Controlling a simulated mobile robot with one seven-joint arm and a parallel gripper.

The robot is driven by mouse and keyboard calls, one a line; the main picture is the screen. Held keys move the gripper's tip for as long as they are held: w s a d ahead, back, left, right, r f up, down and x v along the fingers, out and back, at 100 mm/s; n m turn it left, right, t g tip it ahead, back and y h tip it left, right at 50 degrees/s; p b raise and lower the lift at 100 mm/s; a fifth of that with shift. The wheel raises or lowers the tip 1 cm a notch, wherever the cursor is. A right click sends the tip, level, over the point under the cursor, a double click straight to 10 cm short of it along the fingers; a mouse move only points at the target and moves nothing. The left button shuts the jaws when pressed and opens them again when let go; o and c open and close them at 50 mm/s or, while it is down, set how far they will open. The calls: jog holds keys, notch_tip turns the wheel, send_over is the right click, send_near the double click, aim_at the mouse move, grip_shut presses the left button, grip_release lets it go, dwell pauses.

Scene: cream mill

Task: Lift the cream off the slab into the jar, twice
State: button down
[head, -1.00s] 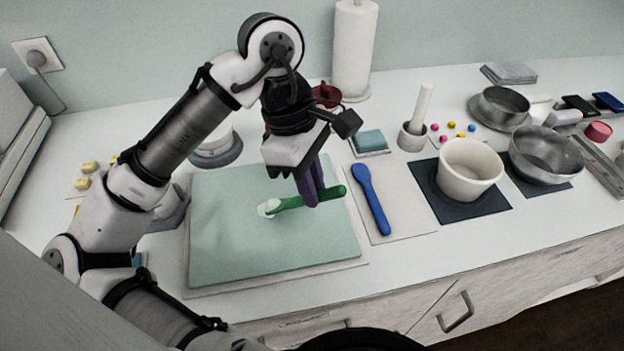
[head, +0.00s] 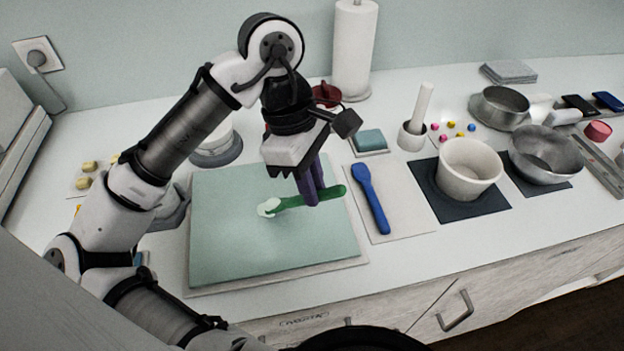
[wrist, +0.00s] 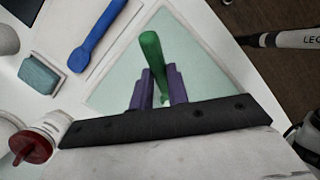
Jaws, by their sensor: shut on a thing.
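My gripper (head: 311,204), with purple fingers, is shut on the handle of a green spatula (head: 330,195) above the pale green slab (head: 300,250). The spatula lies nearly level, its head pointing left. Pale cream (head: 267,208) shows at its head; I cannot tell whether the head touches the slab. In the wrist view the green handle (wrist: 152,50) stands out between the fingers (wrist: 155,88), and the head is hidden. A wide off-white pot (head: 468,170), probably the jar, stands upright on a dark mat to the right. Its inside looks empty.
A blue spatula (head: 371,200) lies on a pale mat between slab and pot. A sponge (head: 369,140), a mortar with pestle (head: 412,134) and a paper-towel roll (head: 354,50) stand behind. A metal bowl (head: 545,155) stands right of the pot. The counter's front strip is clear.

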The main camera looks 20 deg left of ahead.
jog(key=shift+r+p, duration=3)
jog(key=shift+p, duration=0.45)
